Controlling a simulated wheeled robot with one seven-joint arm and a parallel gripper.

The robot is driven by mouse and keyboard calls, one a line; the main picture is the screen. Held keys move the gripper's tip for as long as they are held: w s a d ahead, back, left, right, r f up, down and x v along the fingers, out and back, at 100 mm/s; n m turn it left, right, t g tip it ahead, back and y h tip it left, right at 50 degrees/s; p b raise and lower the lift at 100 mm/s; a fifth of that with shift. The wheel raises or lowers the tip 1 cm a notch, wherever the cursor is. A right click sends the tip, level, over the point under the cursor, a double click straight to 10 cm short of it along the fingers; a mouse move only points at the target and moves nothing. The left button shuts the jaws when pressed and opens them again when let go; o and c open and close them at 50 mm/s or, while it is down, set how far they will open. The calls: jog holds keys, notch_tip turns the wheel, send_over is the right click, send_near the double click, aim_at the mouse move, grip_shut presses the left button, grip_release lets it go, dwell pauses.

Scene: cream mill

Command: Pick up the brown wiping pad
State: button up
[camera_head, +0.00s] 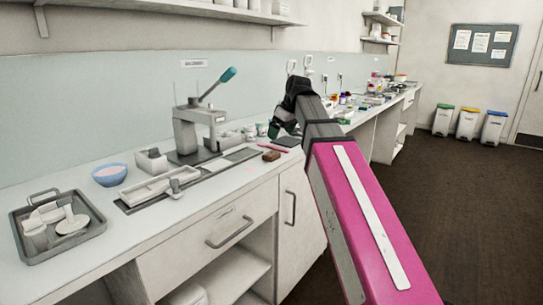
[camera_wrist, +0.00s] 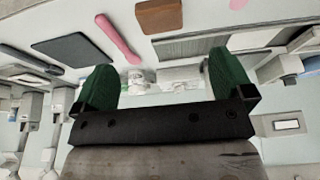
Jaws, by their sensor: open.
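A pink tool (camera_wrist: 118,40) and a dark flat pad (camera_wrist: 74,52) lie near the brown pad. A lever press (camera_head: 196,128), a white tray (camera_head: 158,186), a blue bowl (camera_head: 110,175) and a grey tray (camera_head: 60,257) stand to the left. Several small tubs stand behind the pad.

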aim_at(272, 154)
jog(key=shift+x, duration=5.3)
jog(key=shift+a, duration=0.15)
jog(key=shift+c, duration=0.3)
jog(key=shift+r, duration=0.1)
jog(key=c, duration=0.9)
